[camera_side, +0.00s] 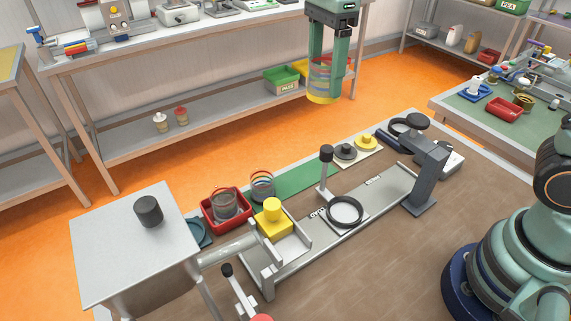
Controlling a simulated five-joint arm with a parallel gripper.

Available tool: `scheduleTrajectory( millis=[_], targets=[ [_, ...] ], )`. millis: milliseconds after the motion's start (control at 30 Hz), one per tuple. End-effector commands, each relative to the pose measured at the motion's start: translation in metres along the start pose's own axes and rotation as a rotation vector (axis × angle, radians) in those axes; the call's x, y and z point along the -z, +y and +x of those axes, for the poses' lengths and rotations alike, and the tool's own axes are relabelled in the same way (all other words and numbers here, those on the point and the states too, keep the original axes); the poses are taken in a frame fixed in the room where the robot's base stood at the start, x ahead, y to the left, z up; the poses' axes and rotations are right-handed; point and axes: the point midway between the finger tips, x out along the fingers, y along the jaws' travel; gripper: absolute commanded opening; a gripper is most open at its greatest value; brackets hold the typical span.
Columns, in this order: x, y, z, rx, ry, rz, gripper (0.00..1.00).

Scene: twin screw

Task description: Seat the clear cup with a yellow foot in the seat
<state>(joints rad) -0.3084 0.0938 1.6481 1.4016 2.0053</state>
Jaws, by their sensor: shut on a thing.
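My gripper (327,68) hangs at the top centre of the side view, pointing down. It is shut on the clear cup with a yellow foot (323,97), which it holds upright in the air, foot down. The cup's clear wall shows thin rings and is partly covered by the fingers. A dark ring (332,210) on a pale plate sits midway along the grey metal rail (377,204); it looks like the seat, but I cannot tell for certain. The held cup is well above the bench and apart from the ring.
A black-knobbed lever (326,154) stands beside the ring, and a dark grey arch (428,168) rises at the rail's right end. A yellow block (272,218) sits at its left end. A red tray (226,220) holds a clear cup; another clear cup (262,186) stands nearby.

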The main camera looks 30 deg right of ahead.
Motion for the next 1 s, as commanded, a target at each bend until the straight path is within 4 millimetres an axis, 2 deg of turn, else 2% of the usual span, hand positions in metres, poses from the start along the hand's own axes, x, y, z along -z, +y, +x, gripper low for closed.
scheduleTrajectory(
  millis=[33,200,533,767,1000],
  targets=[
    [0.004,0.011,-0.001,0.002,-0.001,-0.001,0.1],
    [0.014,0.041,0.002,0.003,-0.001,-0.001,0.1],
    [0.029,0.081,0.014,0.0,0.0,-0.001,0.1],
    [0.029,0.08,0.068,-0.005,0.003,0.0,0.1],
    [0.029,0.08,0.131,-0.009,0.004,0.0,0.1]
  ],
)
